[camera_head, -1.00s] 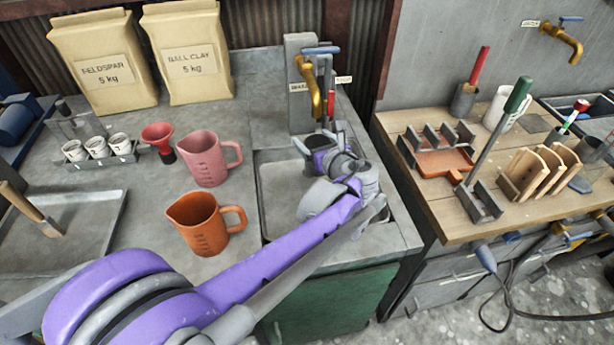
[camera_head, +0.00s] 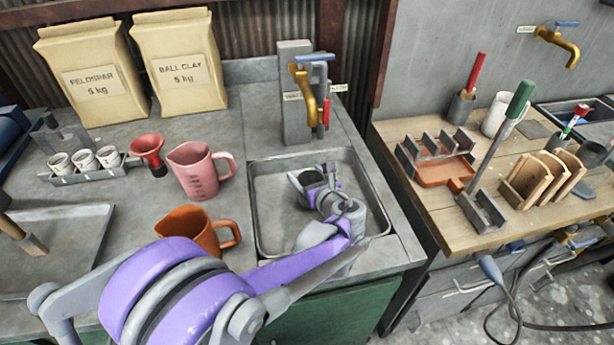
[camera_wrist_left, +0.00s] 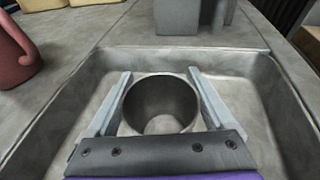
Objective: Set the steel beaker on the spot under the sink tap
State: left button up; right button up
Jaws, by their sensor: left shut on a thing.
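The steel beaker (camera_head: 313,176) is a dark grey open-topped cup. My left gripper (camera_head: 312,190) is shut around it, over the sink basin (camera_head: 262,215). In the left wrist view the beaker (camera_wrist_left: 161,103) stands upright between the two fingers, its mouth facing up. Whether its base touches the basin floor cannot be told. The brass sink tap (camera_head: 307,97) is on a grey post behind the basin; the beaker is in front of its spout, nearer to me. My right gripper is not in view.
A pink jug (camera_head: 198,172) and an orange jug (camera_head: 190,230) stand left of the basin. A red funnel (camera_head: 148,150) and a rack of small cups (camera_head: 88,172) are farther left. A wooden bench (camera_head: 437,205) with tools is on the right, across a gap.

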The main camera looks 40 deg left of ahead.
pick_arm(q)
jog(key=shift+f, duration=0.2)
jog(key=o, duration=1.3)
jog(key=shift+r, duration=0.1)
jog(key=shift+d+r, duration=0.15)
jog(key=shift+r, duration=0.1)
jog(key=p+v, duration=0.1)
jog(key=v, duration=1)
jog(key=shift+s+d, duration=0.25)
jog(key=shift+r+p, duration=0.15)
jog(key=shift+p, duration=0.15)
